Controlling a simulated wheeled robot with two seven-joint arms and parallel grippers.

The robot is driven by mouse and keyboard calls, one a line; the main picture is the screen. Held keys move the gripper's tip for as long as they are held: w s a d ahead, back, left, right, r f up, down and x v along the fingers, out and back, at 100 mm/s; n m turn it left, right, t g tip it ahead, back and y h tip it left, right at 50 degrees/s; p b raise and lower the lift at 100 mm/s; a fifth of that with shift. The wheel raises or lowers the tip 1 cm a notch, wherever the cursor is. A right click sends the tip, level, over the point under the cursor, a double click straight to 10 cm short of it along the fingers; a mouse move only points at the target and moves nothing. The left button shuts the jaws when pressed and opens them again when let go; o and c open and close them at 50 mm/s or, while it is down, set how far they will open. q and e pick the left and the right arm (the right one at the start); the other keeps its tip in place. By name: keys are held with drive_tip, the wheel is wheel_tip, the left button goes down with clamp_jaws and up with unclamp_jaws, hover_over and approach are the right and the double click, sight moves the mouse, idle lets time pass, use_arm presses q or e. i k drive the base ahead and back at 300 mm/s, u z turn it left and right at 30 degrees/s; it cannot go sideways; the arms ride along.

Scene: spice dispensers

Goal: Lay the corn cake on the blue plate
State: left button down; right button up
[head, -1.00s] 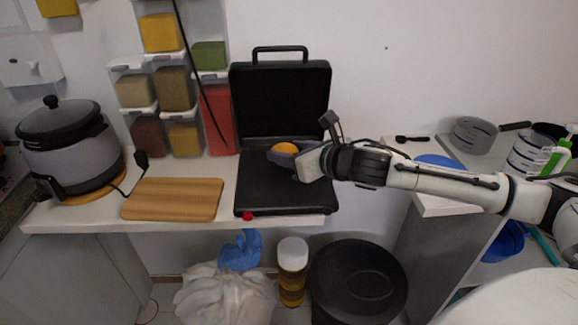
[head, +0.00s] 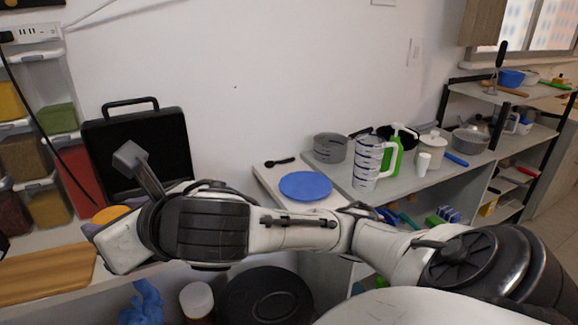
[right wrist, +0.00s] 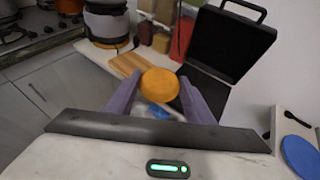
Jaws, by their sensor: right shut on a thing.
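The corn cake (right wrist: 159,82) is a round orange disc held between the two purple fingers of my right gripper (right wrist: 155,98) in the right wrist view. In the head view the cake (head: 111,214) shows partly behind my right gripper (head: 95,226), in front of the open black grill (head: 140,150). It is held above the counter level, clear of the grill in the wrist view. The blue plate (head: 306,186) lies flat and empty on the white counter right of the grill. Its edge also shows in the right wrist view (right wrist: 300,155). My left gripper is in no frame.
A black spoon (head: 280,162) lies behind the plate. A grey pot (head: 330,148), a striped jug (head: 367,165) and a green bottle (head: 394,155) stand to its right. A wooden board (head: 45,275) is at the left.

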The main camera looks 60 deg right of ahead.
sight(305, 185)
drive_tip(key=z, duration=0.9)
drive_tip(key=i, duration=0.8)
drive_tip(key=z, duration=0.3)
